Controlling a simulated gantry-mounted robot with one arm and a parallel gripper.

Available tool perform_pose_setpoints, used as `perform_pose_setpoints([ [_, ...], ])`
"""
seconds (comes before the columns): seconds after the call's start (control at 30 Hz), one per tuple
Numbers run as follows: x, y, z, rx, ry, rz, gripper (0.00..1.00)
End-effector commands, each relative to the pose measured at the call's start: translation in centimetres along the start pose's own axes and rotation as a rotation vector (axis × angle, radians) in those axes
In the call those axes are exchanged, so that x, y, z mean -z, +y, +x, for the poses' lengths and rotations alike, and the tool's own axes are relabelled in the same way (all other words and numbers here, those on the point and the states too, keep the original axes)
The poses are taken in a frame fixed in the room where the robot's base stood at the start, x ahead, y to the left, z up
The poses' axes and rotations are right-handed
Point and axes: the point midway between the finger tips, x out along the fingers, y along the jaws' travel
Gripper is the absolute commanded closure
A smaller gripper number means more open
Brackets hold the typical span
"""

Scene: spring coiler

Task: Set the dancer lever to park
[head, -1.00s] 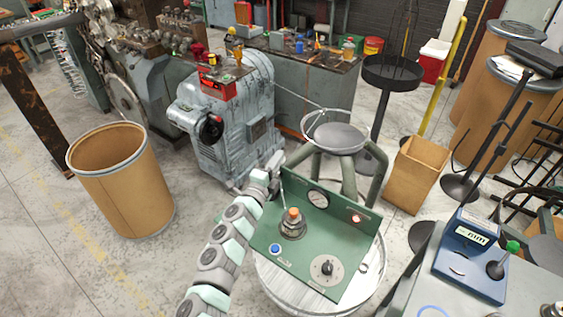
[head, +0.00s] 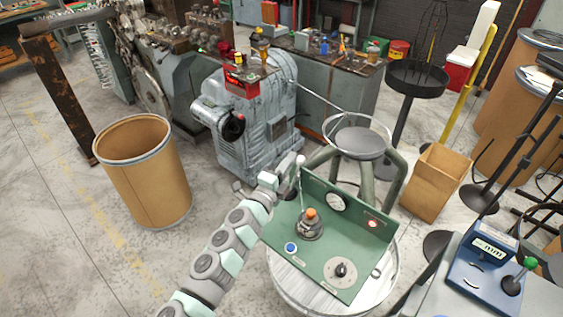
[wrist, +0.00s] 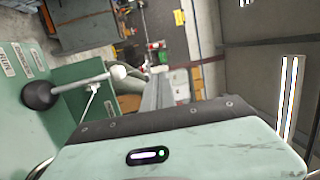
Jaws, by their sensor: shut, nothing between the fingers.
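The green control panel (head: 285,250) stands on a round white drum top. A thin pale lever (head: 301,181) rises near its upper left edge. In the wrist view the lever (wrist: 85,83) has a dark round boot at its base and a white ball knob (wrist: 118,73). My gripper (head: 293,164) is shut and empty, close to the lever's top. In the wrist view its fingers (wrist: 158,88) point just right of the knob, with a narrow gap visible. Contact cannot be told.
An orange-topped control (head: 310,215), a blue button (head: 291,247), a black rotary knob (head: 341,269) and a gauge (head: 336,201) sit on the panel. A stool (head: 360,143) stands behind it. A blue box with a green-knobbed lever (head: 487,272) is right.

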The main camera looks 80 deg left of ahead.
Motion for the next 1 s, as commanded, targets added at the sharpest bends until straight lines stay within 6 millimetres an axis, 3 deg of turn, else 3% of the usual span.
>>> perform_pose_setpoints([
  [0.4, 0.2, -3.5, -4.1, -0.001, -0.001, 0.001, 1.0],
  [1.0, 0.3, -3.9, -4.5, -0.002, 0.0, 0.0, 1.0],
])
